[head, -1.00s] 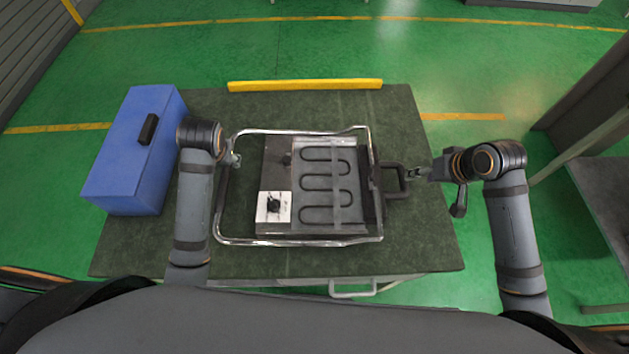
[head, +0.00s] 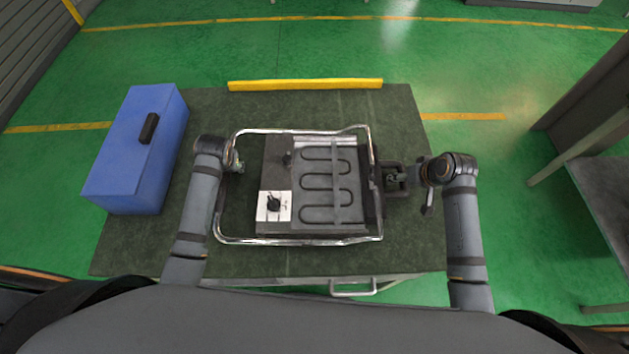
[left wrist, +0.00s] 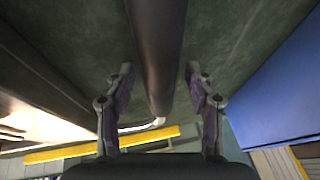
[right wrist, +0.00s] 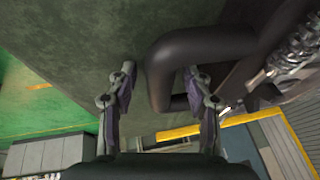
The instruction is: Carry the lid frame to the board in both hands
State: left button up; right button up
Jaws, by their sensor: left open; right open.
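The chrome wire lid frame (head: 300,241) surrounds the dark board (head: 270,220), which bears a black looped heating element (head: 330,205) and a white dial plate. From above I cannot tell its height over the board. My left gripper (head: 238,165) is open at the frame's left side; in the left wrist view a dark bar (left wrist: 158,50) runs between its parted fingers (left wrist: 160,85). My right gripper (head: 404,178) is open at the black handle (head: 392,170) on the right side; in the right wrist view the handle (right wrist: 205,45) reaches between its open fingers (right wrist: 160,80).
A blue box (head: 125,175) with a black handle stands on the left of the dark table (head: 210,105). A yellow bar (head: 305,85) lies along the far edge. The table is bare behind the frame. Another grey table (head: 605,190) stands at the far right.

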pick_arm(q)
grip_shut()
pick_arm(e)
grip_shut()
